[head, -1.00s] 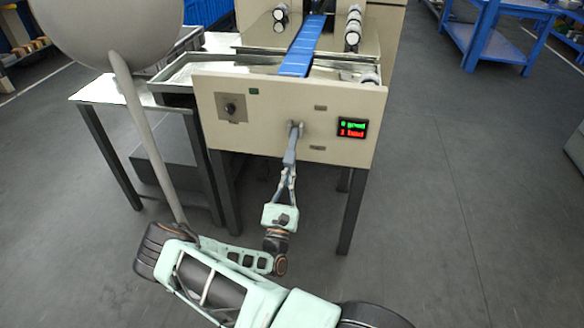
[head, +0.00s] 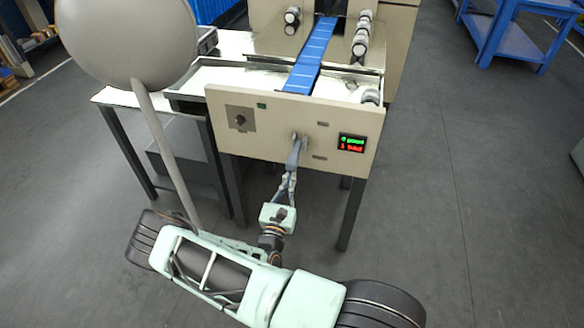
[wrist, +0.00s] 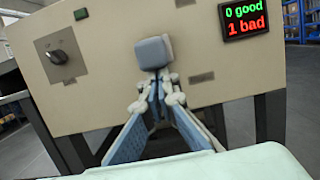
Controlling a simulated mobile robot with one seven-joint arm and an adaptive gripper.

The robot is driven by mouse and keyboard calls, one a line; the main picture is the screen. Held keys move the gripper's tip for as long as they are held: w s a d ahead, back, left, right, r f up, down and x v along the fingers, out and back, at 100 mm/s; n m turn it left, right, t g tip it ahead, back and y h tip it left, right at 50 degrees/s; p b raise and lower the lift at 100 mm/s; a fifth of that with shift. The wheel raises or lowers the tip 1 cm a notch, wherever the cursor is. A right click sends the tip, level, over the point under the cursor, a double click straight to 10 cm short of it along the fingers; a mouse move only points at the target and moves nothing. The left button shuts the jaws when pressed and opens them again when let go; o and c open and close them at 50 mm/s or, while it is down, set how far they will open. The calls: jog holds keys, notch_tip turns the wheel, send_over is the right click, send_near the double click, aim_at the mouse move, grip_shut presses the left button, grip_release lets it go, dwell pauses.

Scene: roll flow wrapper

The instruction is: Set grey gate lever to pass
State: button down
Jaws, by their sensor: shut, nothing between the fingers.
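The grey gate lever (head: 295,150) sticks out from the middle of the beige front panel (head: 270,115) and slants down toward my arm in the head view. In the wrist view the lever's blocky end (wrist: 152,53) faces the camera, its mount partly hidden behind it. My gripper (head: 288,178) is just below the lever, fingers pointing up at it. In the wrist view the fingertips of my gripper (wrist: 158,82) are together under the lever end, with nothing between them. I cannot tell whether they touch it. The small plates beside the lever are unreadable.
A dark knob (head: 240,119) is at the panel's left. A display (wrist: 244,17) at its right reads 0 good, 1 bad. A blue belt (head: 310,55) runs behind the panel. A blue table (head: 510,35) stands at the far right.

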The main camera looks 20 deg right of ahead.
aim_at(291, 166)
notch_tip(291, 166, up, 3)
jog(key=p, duration=0.2)
jog(key=g+y+p, duration=0.1)
jog(key=p, duration=0.2)
jog(key=shift+s+a+r+g, duration=0.1)
jog(key=shift+s+g, duration=0.05)
jog(key=shift+g, duration=0.15)
jog(key=r+g+y+p, duration=0.1)
jog(key=p, duration=0.3)
jog(key=shift+r, duration=0.25)
jog(key=shift+r+p, duration=0.4)
jog(key=shift+p, duration=0.45)
jog(key=shift+w+r, duration=0.2)
jog(key=shift+r, duration=0.1)
jog(key=shift+f, duration=0.1)
